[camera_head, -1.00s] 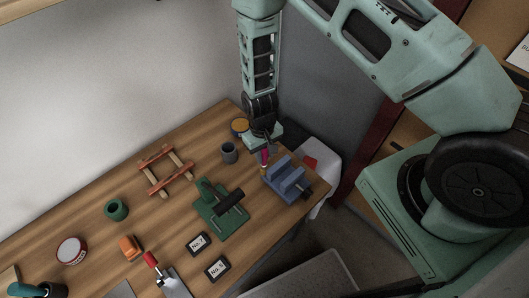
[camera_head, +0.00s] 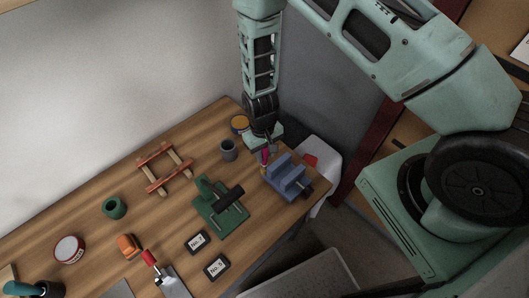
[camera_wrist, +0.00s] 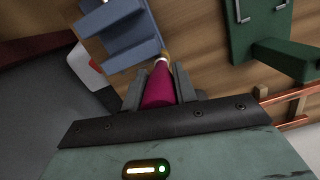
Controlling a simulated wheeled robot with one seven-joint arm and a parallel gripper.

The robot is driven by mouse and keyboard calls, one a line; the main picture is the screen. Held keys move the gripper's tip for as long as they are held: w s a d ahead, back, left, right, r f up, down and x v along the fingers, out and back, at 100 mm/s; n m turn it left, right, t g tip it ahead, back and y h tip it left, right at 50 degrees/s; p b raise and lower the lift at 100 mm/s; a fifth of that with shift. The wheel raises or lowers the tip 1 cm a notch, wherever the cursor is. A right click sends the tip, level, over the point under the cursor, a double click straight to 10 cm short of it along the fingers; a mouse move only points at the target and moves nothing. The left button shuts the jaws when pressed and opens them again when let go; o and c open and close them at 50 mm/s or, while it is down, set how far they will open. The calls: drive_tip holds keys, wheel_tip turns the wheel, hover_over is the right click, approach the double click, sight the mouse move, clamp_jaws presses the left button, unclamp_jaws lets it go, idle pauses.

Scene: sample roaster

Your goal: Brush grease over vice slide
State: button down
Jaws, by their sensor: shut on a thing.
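My gripper (camera_head: 266,149) is shut on a brush with a magenta handle (camera_head: 265,157). In the wrist view the brush (camera_wrist: 158,86) sits between the two grey fingers (camera_wrist: 160,84), its pale tip pointing away from the gripper. The blue vice (camera_head: 287,178) stands at the right end of the wooden table. In the wrist view the vice (camera_wrist: 128,37) shows as blue blocks, and the brush tip is close to its edge; I cannot tell if they touch.
A green press-like fixture (camera_head: 217,208) with a black handle stands left of the vice. A grey cup (camera_head: 228,151) and a wooden frame (camera_head: 166,169) are farther back. Two number plates (camera_head: 198,242) lie at the front. A white container with a red patch (camera_head: 318,163) stands beyond the table's right end.

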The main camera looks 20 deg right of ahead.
drive_tip(key=shift+w+d+b, duration=0.75)
drive_tip(key=shift+w+d, duration=0.6)
drive_tip(key=shift+d, duration=2.85)
drive_tip(key=shift+s+a, duration=0.45)
drive_tip(key=shift+a, duration=1)
drive_tip(key=shift+s+a, duration=0.5)
drive_tip(key=shift+a, duration=0.9)
drive_tip(key=shift+s+a, duration=0.45)
drive_tip(key=shift+a, duration=1)
drive_tip(key=w+d+b, duration=0.1)
drive_tip(key=w+d, duration=0.1)
drive_tip(key=d, duration=0.6)
drive_tip(key=shift+w+d, duration=0.3)
drive_tip(key=shift+w, duration=0.1)
drive_tip(key=shift+r, duration=0.1)
drive_tip(key=shift+r+p, duration=1.95)
drive_tip(key=shift+r, duration=1.05)
